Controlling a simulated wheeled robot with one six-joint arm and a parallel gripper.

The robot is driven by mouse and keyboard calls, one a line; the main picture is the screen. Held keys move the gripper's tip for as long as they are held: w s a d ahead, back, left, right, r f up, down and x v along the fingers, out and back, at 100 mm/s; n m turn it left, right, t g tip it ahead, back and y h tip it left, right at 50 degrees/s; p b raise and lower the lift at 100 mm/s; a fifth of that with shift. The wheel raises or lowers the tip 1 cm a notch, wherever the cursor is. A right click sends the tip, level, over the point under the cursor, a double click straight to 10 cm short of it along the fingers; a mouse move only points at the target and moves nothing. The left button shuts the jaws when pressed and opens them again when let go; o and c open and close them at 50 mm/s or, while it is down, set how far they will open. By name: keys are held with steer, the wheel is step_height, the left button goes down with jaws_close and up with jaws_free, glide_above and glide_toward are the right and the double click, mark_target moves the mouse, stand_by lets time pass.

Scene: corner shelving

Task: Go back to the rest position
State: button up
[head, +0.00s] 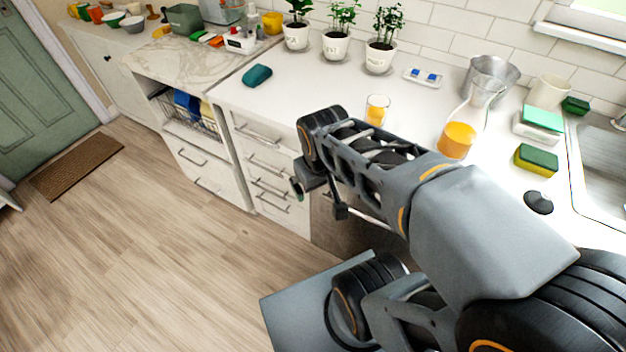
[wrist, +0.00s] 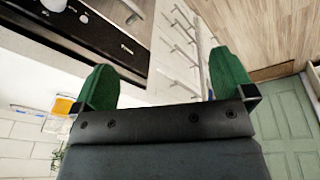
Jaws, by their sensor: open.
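My gripper (wrist: 165,85) shows in the wrist view as two green fingertips, spread wide apart with nothing between them. In the head view my arm reaches up and left in front of the counter. The gripper end (head: 315,190) is near the drawer fronts, partly hidden by the wrist. The wrist view looks toward the drawers and the wood floor, tilted on its side.
The white counter (head: 330,80) carries a glass of orange juice (head: 376,110), a carafe (head: 462,130), a sponge (head: 536,160) and several potted plants (head: 337,40). The wood floor (head: 130,230) at left is clear, apart from a doormat (head: 77,166).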

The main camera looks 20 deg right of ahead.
steer(key=shift+w+a+r+m+t+y, duration=0.15)
steer(key=shift+a+m+t+y, duration=0.1)
steer(key=shift+a, duration=0.2)
steer(key=shift+s+a+r+m+t+y, duration=0.15)
steer(key=shift+a+t+y, duration=0.1)
steer(key=shift+a, duration=0.15)
steer(key=shift+w, duration=0.1)
step_height(320, 180, up, 6)
steer(key=p, duration=0.5)
steer(key=shift+r+p, duration=0.2)
steer(key=shift+p, duration=0.2)
